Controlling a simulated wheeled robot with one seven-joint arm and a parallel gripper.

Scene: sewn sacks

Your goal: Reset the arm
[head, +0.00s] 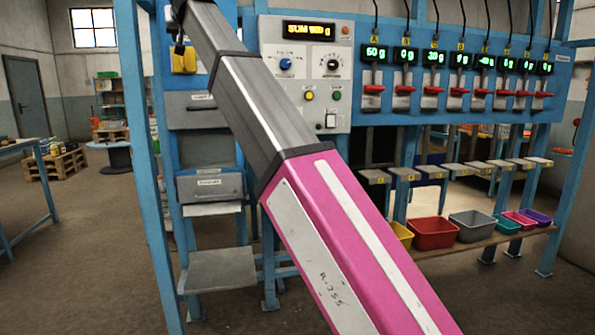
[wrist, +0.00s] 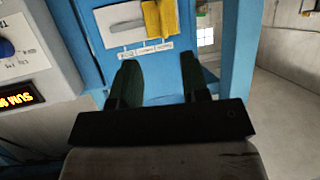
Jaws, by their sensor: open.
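My arm (head: 300,180) crosses the head view from the bottom right to the top left, with a pink link near and grey links farther off. My gripper (wrist: 160,70) shows in the wrist view with two dark green fingers spread apart and nothing between them. It faces a blue panel (wrist: 165,75) with a yellow item (wrist: 160,18) just beyond the fingertips, hanging by a row of small labels. I cannot tell the exact gap. In the head view the yellow item (head: 184,60) shows at the upper left, by the arm's far end.
A control box (head: 305,75) with a lit display, knobs and buttons stands right of the arm. Several red-handled levers (head: 432,90) line the blue frame. Several coloured bins (head: 435,232) sit on a low shelf at right. Open floor (head: 80,260) lies at left.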

